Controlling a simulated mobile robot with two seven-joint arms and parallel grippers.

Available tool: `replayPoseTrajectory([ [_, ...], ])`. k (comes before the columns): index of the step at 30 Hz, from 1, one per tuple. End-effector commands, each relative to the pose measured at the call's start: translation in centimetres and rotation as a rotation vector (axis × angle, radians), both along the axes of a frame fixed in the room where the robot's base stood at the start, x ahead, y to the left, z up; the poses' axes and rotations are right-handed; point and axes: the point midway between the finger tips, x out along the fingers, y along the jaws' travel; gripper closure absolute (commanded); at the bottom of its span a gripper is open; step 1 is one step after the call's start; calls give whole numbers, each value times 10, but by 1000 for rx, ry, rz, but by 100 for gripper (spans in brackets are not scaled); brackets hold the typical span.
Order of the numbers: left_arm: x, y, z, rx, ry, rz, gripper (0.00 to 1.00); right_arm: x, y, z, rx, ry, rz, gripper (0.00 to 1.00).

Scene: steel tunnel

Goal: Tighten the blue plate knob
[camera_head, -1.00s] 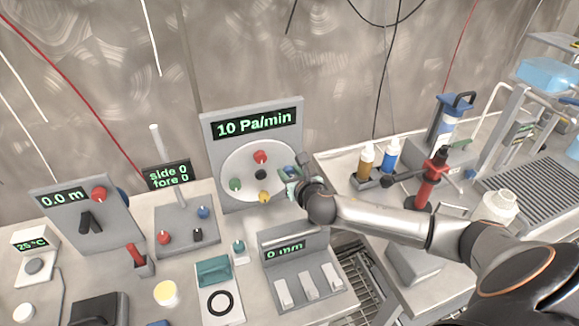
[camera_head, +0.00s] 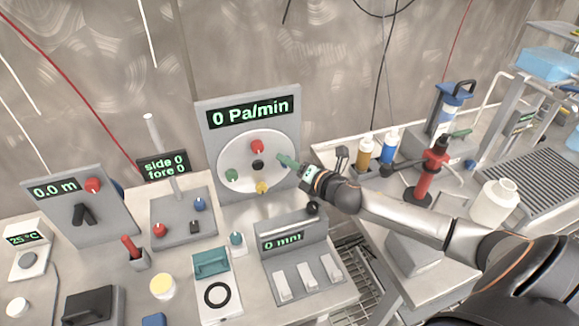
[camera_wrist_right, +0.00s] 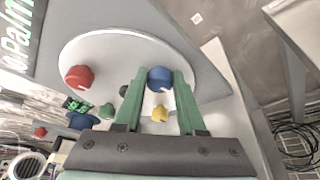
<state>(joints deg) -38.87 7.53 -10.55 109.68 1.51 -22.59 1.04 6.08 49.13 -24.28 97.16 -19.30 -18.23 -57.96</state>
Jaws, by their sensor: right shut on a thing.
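The round pale plate (camera_head: 230,160) stands on an upright grey panel (camera_head: 205,125) whose display (camera_head: 249,112) reads 0 Pa/min. The blue plate knob (camera_wrist_right: 160,77) sits between the green fingers of my right gripper (camera_wrist_right: 159,84) in the right wrist view. In the head view my right gripper (camera_head: 284,161) reaches the plate's right edge and hides this knob. It is shut on the blue knob. The plate also carries a red knob (camera_head: 256,146), a green knob (camera_head: 232,174), a yellow knob (camera_head: 262,187) and a black centre knob (camera_head: 258,165). My left gripper is not in view.
A grey box (camera_head: 300,250) with white switches stands in front of the panel. Other knob panels (camera_head: 78,215) fill the left.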

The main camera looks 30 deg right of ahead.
Motion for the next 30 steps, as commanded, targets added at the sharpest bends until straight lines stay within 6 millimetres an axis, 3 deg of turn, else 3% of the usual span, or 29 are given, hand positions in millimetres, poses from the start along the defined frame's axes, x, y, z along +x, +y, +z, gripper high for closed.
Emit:
replayPoseTrajectory([
  [9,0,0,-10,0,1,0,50,0,-1,-2,106,-25,-2,100],
  [24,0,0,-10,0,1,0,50,0,-1,-1,125,-29,-2,100],
  [25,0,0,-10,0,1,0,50,0,-1,-1,125,-29,-2,60],
  [30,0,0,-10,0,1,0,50,0,-1,-1,124,-29,-2,41],
])
